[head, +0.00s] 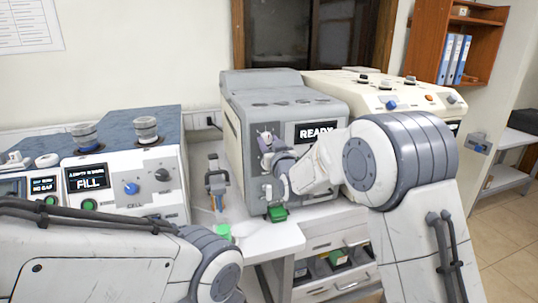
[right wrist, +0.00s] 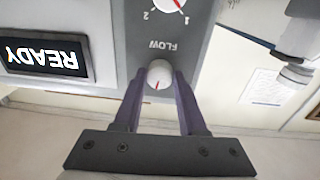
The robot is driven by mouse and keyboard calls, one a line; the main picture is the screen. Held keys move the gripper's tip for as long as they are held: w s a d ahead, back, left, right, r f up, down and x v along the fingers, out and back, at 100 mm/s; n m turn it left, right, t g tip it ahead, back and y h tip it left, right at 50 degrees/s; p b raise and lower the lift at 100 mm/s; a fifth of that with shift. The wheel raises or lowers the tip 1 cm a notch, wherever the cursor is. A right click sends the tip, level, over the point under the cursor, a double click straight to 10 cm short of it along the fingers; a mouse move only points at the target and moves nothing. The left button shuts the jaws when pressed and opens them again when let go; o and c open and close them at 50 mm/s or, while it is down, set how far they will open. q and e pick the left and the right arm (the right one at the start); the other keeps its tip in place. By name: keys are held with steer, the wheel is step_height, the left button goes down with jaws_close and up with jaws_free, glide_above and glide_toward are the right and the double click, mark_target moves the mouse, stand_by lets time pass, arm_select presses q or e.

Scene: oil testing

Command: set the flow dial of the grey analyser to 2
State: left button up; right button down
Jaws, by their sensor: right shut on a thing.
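The grey analyser (head: 285,95) stands mid-table with a READY display (head: 318,131), upside down in the right wrist view (right wrist: 44,60). My right gripper (head: 266,142) is at its front panel. In the right wrist view its purple fingers (right wrist: 158,82) are shut on a pale round knob (right wrist: 159,72) with a short red mark. Another white dial (right wrist: 168,3) with a red pointer is cut off at the top edge; the pointer slants towards 1, with 2 on the other side. The word FLOW lies between the two; I cannot tell which it labels. My left gripper is out of view.
A blue-topped machine (head: 135,175) with a FILL display stands left, and a cream machine (head: 385,92) behind right. A small stand (head: 216,182) is between the left machine and the analyser. My left arm crosses the lower left.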

steer(key=shift+f+n+b, duration=0.1)
steer(key=shift+n+b, duration=0.9)
steer(key=shift+n, duration=0.1)
steer(key=shift+c, duration=2.3)
jaws_free()
steer(key=b+v, duration=0.3)
steer(key=v, duration=0.7)
steer(key=shift+s+d, duration=0.2)
steer(key=shift+s, duration=0.05)
